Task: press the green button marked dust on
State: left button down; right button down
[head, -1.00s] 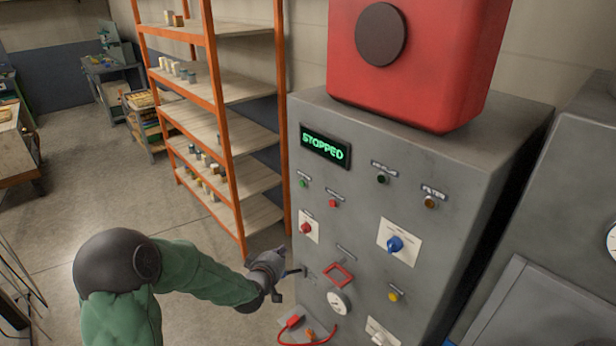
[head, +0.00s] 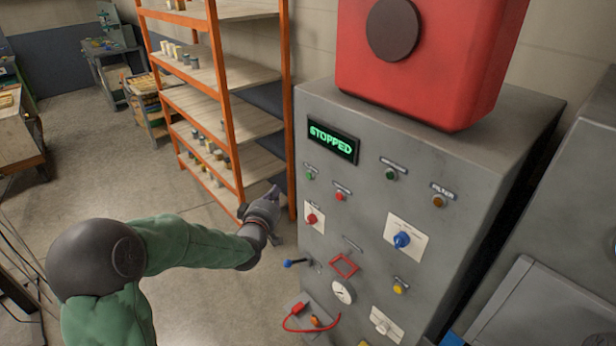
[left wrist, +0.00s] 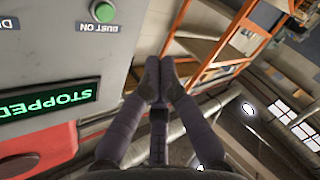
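The green button (head: 309,175) sits at the upper left of the grey cabinet front, just below the lit display (head: 333,142) that reads STOPPED. In the left wrist view the green button (left wrist: 103,11) shows at the top edge, with the label DUST ON beside it. My left gripper (head: 274,195) is left of the cabinet front in the head view, a little lower than the green button and apart from it. In the left wrist view its fingertips (left wrist: 156,77) are together with nothing between them. My right gripper is not in view.
A red button (head: 341,196), a red knob (head: 312,218), a blue knob (head: 402,240) and a blue-tipped lever (head: 289,263) are on the same front. An orange-framed shelf (head: 232,140) stands behind my left gripper. Open floor lies to the left.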

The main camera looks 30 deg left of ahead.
aim_at(309, 176)
pick_arm(q)
jog(key=w+d+p, duration=0.1)
jog(key=w+d, duration=0.2)
jog(key=w, duration=0.5)
jog(key=shift+d+p, duration=0.15)
jog(key=shift+p, duration=0.2)
jog(key=shift+w, duration=0.1)
dwell(1.2)
jog(key=shift+w+d+b, duration=0.2)
jog(key=shift+w+b, duration=0.15)
jog(key=shift+b, duration=0.1)
